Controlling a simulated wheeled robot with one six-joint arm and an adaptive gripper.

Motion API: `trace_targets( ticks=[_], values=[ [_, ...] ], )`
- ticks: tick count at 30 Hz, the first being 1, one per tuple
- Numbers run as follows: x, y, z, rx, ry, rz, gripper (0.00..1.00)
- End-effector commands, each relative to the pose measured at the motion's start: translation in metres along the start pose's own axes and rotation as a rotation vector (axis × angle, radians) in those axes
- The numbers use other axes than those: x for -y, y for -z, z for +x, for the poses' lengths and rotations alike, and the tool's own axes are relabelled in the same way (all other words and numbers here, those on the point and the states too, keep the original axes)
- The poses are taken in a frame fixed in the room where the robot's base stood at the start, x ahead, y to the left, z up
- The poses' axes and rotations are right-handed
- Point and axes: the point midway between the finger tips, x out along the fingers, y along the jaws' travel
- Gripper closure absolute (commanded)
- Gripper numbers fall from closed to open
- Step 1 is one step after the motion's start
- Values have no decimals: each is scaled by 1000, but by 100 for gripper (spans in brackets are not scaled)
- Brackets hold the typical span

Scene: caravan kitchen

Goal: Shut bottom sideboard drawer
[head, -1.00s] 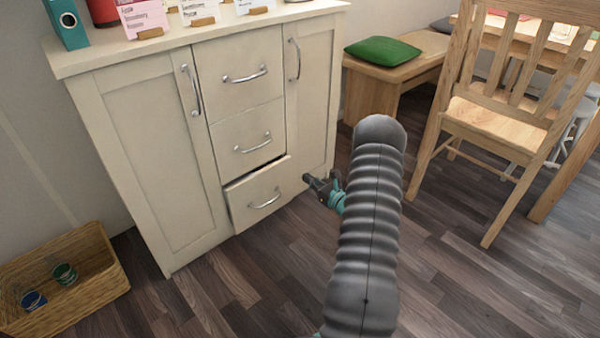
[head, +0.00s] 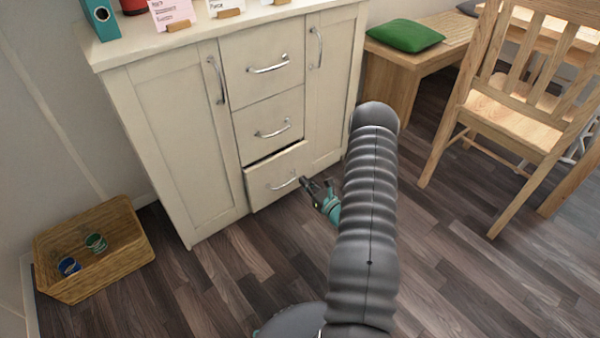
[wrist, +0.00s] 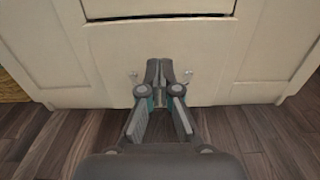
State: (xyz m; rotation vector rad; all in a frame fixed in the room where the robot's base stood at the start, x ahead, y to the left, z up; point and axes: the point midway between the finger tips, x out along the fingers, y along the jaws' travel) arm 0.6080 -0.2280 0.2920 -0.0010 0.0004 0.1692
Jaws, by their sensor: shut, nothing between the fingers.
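The bottom sideboard drawer (head: 262,186) is cream with a silver bar handle (head: 284,184). It stands slightly out from the sideboard, with a dark gap along its top edge. My gripper (head: 306,184) is shut and empty, right at the drawer front near the handle. In the wrist view, my gripper (wrist: 160,72) points at the middle of the drawer front (wrist: 108,52), between the two visible ends of the handle. The fingers hide the middle of the handle. I cannot tell whether they touch the drawer.
The sideboard (head: 180,140) has two closed drawers above and a door on each side. A wicker basket (head: 95,275) with two mugs stands on the floor at the left. A wooden chair (head: 510,110) and a bench (head: 400,75) stand at the right.

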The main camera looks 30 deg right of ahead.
Motion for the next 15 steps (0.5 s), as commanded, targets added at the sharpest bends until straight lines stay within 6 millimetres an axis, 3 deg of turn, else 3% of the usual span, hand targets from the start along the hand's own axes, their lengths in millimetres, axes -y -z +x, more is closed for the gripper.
trace_targets(
  ticks=[15],
  values=[
    [0,0,93,3,-2,0,100]
  ],
)
